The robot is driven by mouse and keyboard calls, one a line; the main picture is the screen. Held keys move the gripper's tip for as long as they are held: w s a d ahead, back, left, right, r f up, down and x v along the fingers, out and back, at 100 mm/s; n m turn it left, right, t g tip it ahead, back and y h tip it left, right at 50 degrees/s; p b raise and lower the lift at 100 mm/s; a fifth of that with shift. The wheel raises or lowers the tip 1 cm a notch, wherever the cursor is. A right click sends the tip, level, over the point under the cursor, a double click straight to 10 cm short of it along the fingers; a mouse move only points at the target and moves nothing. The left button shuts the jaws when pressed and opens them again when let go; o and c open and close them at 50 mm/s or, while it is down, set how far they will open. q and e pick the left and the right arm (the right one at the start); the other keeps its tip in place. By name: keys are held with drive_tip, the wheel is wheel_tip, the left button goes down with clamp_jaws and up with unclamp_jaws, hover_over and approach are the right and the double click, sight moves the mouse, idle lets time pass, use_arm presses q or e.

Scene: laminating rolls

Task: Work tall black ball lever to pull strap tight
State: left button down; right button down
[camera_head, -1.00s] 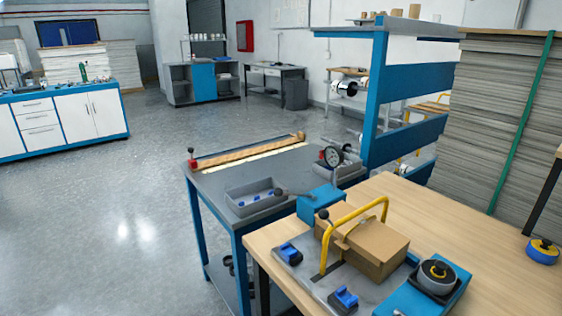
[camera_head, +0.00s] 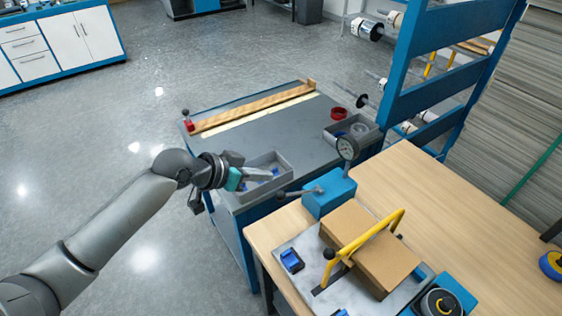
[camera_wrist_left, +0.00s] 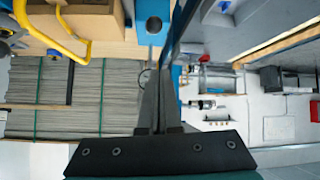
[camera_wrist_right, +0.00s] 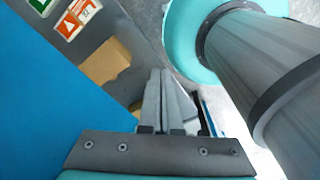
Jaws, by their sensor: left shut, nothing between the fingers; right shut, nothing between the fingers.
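A brown carton (camera_head: 370,247) lies on a grey plate (camera_head: 300,244) under a yellow bar handle (camera_head: 374,236). One black ball (camera_head: 329,253) stands beside the handle. A second black ball (camera_head: 280,195) ends a lever from a blue block (camera_head: 328,192). I cannot tell the strap apart on the carton. My left gripper (camera_head: 267,175) is shut and empty, above the grey tray, close to the second ball. In the left wrist view, its fingers (camera_wrist_left: 158,100) point toward the blue block (camera_wrist_left: 153,38). My right gripper (camera_wrist_right: 166,85) is shut and empty; it is outside the head view.
A dial gauge (camera_head: 347,148) stands behind the blue block. A grey tray (camera_head: 283,158) and a wooden strip (camera_head: 250,107) lie on the dark-topped table. A blue rack (camera_head: 440,75) with rolls rises behind.

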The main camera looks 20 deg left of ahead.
sight(281, 192)
use_arm(q)
drive_tip(key=shift+d+r, duration=0.25)
drive_tip(key=shift+r, duration=0.45)
use_arm(e)
drive_tip(key=shift+s+d+r, duration=0.1)
drive_tip(key=shift+s+d, duration=0.1)
drive_tip(key=shift+s, duration=0.1)
use_arm(q)
drive_tip(key=w+d+f, duration=0.1)
drive_tip(key=f, duration=0.1)
drive_tip(key=w+d+f, duration=0.1)
drive_tip(key=w+f, duration=0.1)
drive_tip(key=f, duration=0.1)
drive_tip(key=w+d+f, duration=0.1)
drive_tip(key=f, duration=0.1)
drive_tip(key=shift+w+d+f, duration=0.15)
drive_tip(key=shift+w+f, duration=0.1)
drive_tip(key=shift+w, duration=0.05)
drive_tip(key=shift+s+a+f, duration=0.25)
drive_tip(key=shift+s+f, duration=0.1)
drive_tip(key=shift+s, duration=0.1)
use_arm(e)
drive_tip(key=shift+w+d, duration=0.1)
drive_tip(key=shift+w, duration=0.3)
use_arm(q)
drive_tip(key=shift+b, duration=0.3)
use_arm(e)
drive_tip(key=shift+f, duration=0.3)
